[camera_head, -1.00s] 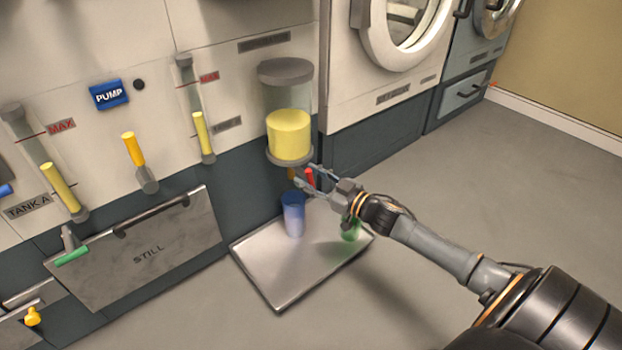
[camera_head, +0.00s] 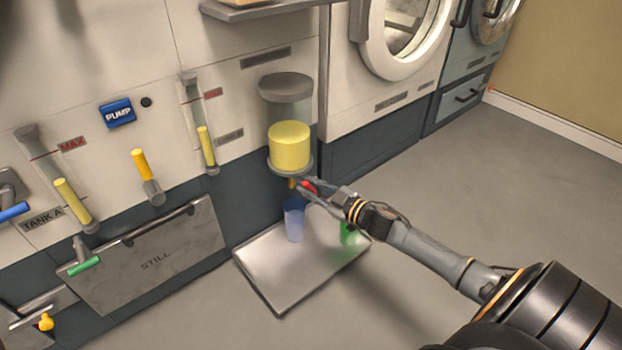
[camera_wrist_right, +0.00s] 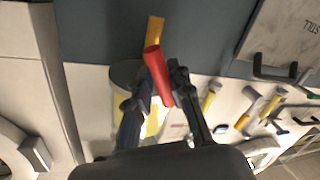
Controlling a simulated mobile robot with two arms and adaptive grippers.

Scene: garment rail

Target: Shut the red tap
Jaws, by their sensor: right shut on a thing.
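The red tap (camera_head: 308,186) sits under the clear tank (camera_head: 289,145), which holds yellow liquid. My right gripper (camera_head: 307,190) comes in from the right and is shut on the red tap's handle. In the right wrist view the red handle (camera_wrist_right: 157,73) lies between the two fingers of the right gripper (camera_wrist_right: 163,92). An orange-yellow spout (camera_wrist_right: 155,30) shows just beyond it. In the head view the fingers partly cover the handle. I cannot tell whether liquid is flowing. My left gripper is not in view.
A blue cup (camera_head: 294,222) stands on a metal tray (camera_head: 290,267) below the tank. A green cup (camera_head: 348,232) is partly hidden behind my right arm. The panel at left holds the blue pump button (camera_head: 118,112), yellow gauges and a green handle (camera_head: 84,266). Floor at right is clear.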

